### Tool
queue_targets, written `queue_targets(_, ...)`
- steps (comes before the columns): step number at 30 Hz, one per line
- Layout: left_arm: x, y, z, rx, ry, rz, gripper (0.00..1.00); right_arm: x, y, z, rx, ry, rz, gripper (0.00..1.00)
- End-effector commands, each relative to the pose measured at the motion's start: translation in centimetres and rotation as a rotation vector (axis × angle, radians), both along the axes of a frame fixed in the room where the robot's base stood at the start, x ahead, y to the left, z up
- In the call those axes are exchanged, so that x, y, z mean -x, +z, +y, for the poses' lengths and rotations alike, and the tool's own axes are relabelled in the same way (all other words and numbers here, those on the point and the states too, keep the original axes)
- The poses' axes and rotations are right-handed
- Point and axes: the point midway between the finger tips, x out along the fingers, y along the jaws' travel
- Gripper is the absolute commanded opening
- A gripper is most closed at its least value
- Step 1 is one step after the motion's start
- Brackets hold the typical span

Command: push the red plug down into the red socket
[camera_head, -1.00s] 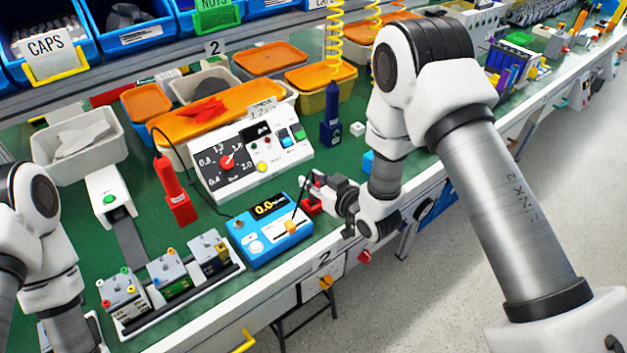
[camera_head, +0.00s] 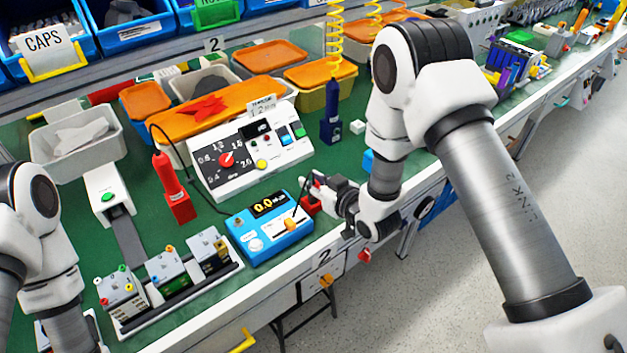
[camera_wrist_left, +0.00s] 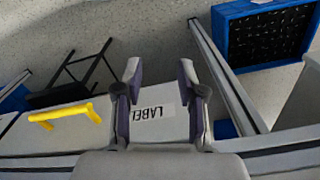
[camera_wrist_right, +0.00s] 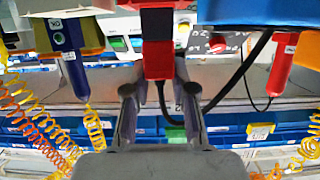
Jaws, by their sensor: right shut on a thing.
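My right gripper (camera_head: 322,188) is beside the right side of the blue meter, low over the bench's front edge. In the right wrist view (camera_wrist_right: 158,72) its fingers are shut on the red plug (camera_wrist_right: 158,60), from which a black cable runs. The red socket (camera_wrist_right: 156,16) lines up with the plug, with a dark band between them; I cannot tell how deep the plug sits. In the head view the red socket (camera_head: 310,204) is partly hidden by the gripper. My left gripper (camera_wrist_left: 160,75) is open and empty in the left wrist view, above a drawer front.
The blue meter (camera_head: 268,243) stands left of the socket. Behind it is a white control panel (camera_head: 233,185) with a red knob. A red tool (camera_head: 181,208) stands at left, and a blue tool (camera_head: 331,125) hangs on a yellow coil. A module rack (camera_head: 200,292) lies near the front edge.

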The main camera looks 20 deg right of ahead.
Motion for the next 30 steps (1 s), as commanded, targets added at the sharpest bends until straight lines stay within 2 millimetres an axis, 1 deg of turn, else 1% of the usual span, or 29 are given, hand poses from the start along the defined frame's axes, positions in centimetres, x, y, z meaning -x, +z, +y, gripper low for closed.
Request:
queue_targets(27, 0.0, -1.9, 0.0, 0.000, 0.000, 0.000, 0.40, 0.0, -2.4, 0.0, 0.000, 0.000, -0.001, 0.00)
queue_targets(28, 0.0, -1.8, 0.0, 0.000, 0.000, 0.000, 0.40, 0.0, -2.3, 0.0, 0.000, 0.000, -0.001, 0.32)
queue_targets(30, 0.0, -1.7, 0.0, 0.000, 0.000, 0.000, 0.40, 0.0, -2.2, 0.0, 0.000, 0.000, -0.001, 0.55)
